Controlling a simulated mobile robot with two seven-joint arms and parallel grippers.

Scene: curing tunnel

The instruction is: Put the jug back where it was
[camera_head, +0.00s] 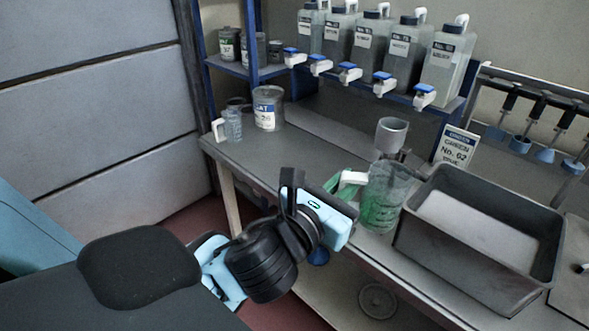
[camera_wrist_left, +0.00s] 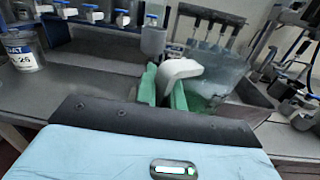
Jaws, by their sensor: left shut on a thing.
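A clear jug with green liquid (camera_head: 384,200) is upright at the bench's front edge, just left of the grey tray. My left gripper (camera_head: 342,184) reaches in from the left and is shut on the jug's white handle. In the left wrist view, the green finger pads of the gripper (camera_wrist_left: 163,88) are on both sides of the white handle, and the jug (camera_wrist_left: 217,75) is behind it. I cannot tell whether the jug's base touches the bench. My right gripper is not in view.
A deep grey tray (camera_head: 421,247) stands close right of the jug. A grey cup (camera_head: 391,133) and a "GREEN No. 62" card (camera_head: 456,145) are behind. A smaller clear jug (camera_head: 232,126) and a labelled tin (camera_head: 267,108) stand left. The bench (camera_head: 290,157) between is clear.

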